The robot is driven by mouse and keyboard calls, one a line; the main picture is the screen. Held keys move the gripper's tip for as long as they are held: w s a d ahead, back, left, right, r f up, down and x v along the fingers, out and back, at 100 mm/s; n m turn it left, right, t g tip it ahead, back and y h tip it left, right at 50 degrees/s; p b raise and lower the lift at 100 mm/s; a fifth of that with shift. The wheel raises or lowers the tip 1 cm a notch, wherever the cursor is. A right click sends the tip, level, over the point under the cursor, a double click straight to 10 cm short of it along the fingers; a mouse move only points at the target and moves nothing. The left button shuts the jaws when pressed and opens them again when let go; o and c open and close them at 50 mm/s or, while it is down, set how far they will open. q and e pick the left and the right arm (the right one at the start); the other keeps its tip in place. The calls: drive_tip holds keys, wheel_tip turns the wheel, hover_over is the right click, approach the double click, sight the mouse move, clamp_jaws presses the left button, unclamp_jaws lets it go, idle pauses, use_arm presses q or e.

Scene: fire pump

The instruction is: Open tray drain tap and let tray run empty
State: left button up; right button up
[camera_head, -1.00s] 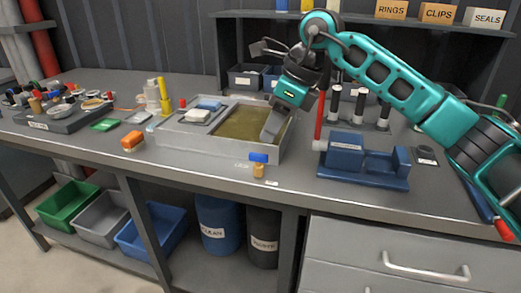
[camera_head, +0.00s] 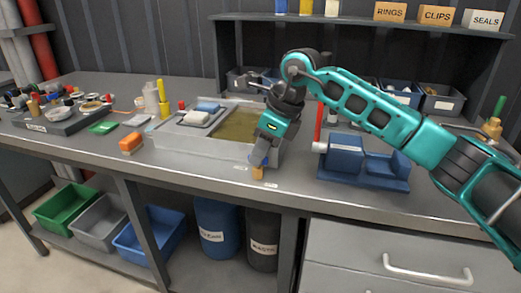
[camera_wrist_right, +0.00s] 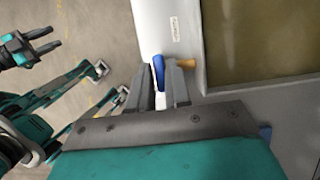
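The tray (camera_head: 215,148) is a grey box with murky yellow-brown liquid (camera_head: 232,125) in it, on the bench. Its drain tap has a brass spout (camera_head: 258,173) low at the front right corner. In the right wrist view the tap's blue handle (camera_wrist_right: 158,70) and brass body (camera_wrist_right: 187,64) show beside the tray wall. My right gripper (camera_head: 257,160) points down at the tap; its fingers (camera_wrist_right: 160,88) are apart with the handle between their tips. Whether they press on it is unclear. My left gripper (camera_wrist_right: 46,40) is empty, fingers apart, away from the bench.
A blue fixture (camera_head: 365,165) stands right of the tray. An orange block (camera_head: 131,143) and a green pad (camera_head: 103,127) lie left. Below the bench are a blue drum (camera_head: 216,228), a dark drum (camera_head: 263,235) and bins. The bench front edge is clear.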

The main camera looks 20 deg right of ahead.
use_arm(q)
drive_tip(key=shift+s+f, duration=0.1)
drive_tip(key=shift+s, duration=0.1)
use_arm(e)
clamp_jaws()
drive_tip(key=shift+n, duration=0.3)
drive_tip(key=shift+r+n+g+y+p, duration=0.1)
drive_tip(key=shift+n+g+y+p, duration=0.2)
drive_tip(key=shift+n+p, duration=0.35)
drive_tip(key=n+g, duration=0.1)
drive_tip(key=n, duration=0.1)
drive_tip(key=n+g+p, duration=0.1)
drive_tip(key=n, duration=0.2)
drive_tip(key=shift+w+n, duration=0.2)
drive_tip(key=shift+n, duration=0.15)
drive_tip(key=n+g, duration=0.2)
drive_tip(key=n, duration=0.3)
drive_tip(key=shift+w, duration=0.15)
use_arm(q)
drive_tip(key=shift+s+a+r, duration=0.15)
drive_tip(key=shift+a+r, duration=0.4)
drive_tip(key=shift+r, duration=0.05)
use_arm(e)
drive_tip(key=n, duration=0.2)
drive_tip(key=n+g+h, duration=0.1)
drive_tip(key=n, duration=0.2)
drive_tip(key=shift+w+a+h, duration=0.1)
drive_tip(key=shift+h, duration=0.2)
drive_tip(key=shift+n, duration=0.3)
